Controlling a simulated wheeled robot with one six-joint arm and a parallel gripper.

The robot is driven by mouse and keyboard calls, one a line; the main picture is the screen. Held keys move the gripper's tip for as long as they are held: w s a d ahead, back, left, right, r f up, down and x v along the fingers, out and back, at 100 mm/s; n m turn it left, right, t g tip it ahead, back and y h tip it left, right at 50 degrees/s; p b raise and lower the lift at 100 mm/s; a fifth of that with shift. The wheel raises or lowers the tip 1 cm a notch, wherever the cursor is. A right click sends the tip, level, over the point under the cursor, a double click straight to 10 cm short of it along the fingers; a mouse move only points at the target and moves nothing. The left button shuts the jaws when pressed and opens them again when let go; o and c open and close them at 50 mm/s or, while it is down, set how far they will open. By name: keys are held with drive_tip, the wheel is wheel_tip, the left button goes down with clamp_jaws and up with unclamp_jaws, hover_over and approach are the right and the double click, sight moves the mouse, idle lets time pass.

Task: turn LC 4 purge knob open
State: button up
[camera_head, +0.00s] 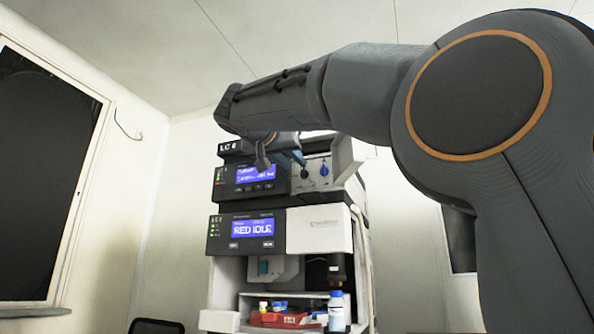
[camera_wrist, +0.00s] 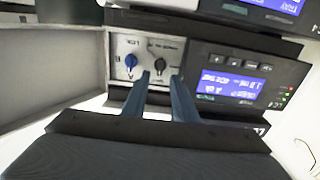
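The instrument stack's upper module (camera_head: 228,184) has an open knob panel (camera_head: 316,161) on its right, with a blue knob (camera_head: 325,170) and a dark knob (camera_head: 304,174). The label above looks like LC 4 or LC 6; the knob labels are too blurred to read. In the wrist view, turned over, the blue knob (camera_wrist: 131,62) is left and the dark knob (camera_wrist: 158,62) is right. My gripper (camera_wrist: 161,76) is open and empty. Its fingertips are spread in front of the panel, roughly to either side of the dark knob; contact cannot be told.
A door flap (camera_wrist: 55,70) stands open beside the knob panel. A lit display (camera_wrist: 234,87) is on the panel's other side. Below is a module reading RED IDLE (camera_head: 253,228). A shelf holds a white-blue bottle (camera_head: 336,310) and a red tray (camera_head: 280,319).

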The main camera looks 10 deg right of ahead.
sight(302, 171)
drive_tip(key=shift+p+x, duration=0.55)
drive_tip(key=shift+x, duration=2.05)
drive_tip(key=shift+f, duration=0.1)
clamp_jaws()
